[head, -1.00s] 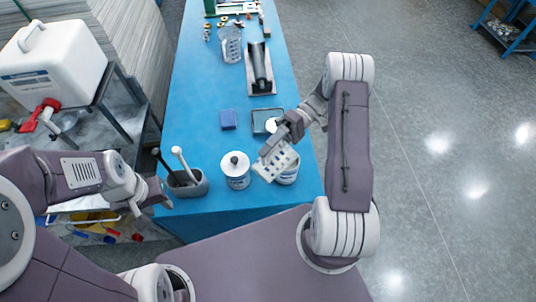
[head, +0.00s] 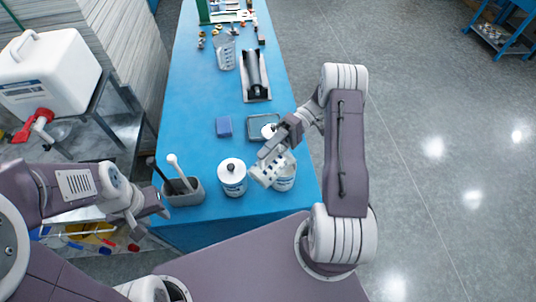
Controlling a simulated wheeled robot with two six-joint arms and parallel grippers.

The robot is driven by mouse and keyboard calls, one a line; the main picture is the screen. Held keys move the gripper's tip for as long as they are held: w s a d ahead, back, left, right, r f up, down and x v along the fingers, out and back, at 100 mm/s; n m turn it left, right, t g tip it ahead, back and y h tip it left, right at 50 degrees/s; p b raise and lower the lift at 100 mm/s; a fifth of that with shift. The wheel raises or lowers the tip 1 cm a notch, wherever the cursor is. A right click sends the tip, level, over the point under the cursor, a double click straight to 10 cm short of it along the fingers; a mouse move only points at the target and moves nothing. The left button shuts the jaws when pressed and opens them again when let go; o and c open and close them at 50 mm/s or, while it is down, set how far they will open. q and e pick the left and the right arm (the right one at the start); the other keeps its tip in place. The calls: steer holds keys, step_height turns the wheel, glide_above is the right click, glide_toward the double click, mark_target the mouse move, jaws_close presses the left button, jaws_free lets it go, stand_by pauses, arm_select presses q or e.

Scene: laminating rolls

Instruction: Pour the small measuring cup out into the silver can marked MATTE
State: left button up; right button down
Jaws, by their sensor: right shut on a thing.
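My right gripper (head: 281,147) is shut on the small measuring cup (head: 268,171), a pale, see-through cup with dark markings. The cup is strongly tilted, its lower end to the left, and it is above and in front of an open silver can (head: 285,181) near the table's front edge. The cup and gripper hide much of that can's top. A second silver can (head: 232,183), with a white lid and dark knob, stands just to the left. Lettering on both cans is too small to read. I cannot see liquid. My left gripper (head: 158,207) is empty beside the table's front left corner.
A grey holder (head: 185,197) with a white-handled and a dark tool stands front left. Farther back are a large beaker (head: 225,54) and a roller (head: 255,70). The table's middle left is clear.

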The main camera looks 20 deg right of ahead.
steer(key=shift+w+d+r+b, duration=0.1)
steer(key=shift+w+d+b, duration=0.15)
steer(key=shift+b, duration=0.25)
steer(key=shift+d+r+y+p, duration=0.25)
steer(key=shift+r+y+p, duration=0.1)
steer(key=shift+y, duration=0.15)
steer(key=shift+w+d+r+g+y, duration=0.1)
steer(key=shift+w+d+g+y, duration=0.05)
steer(key=shift+d+g+y, duration=0.15)
stand_by(2.5)
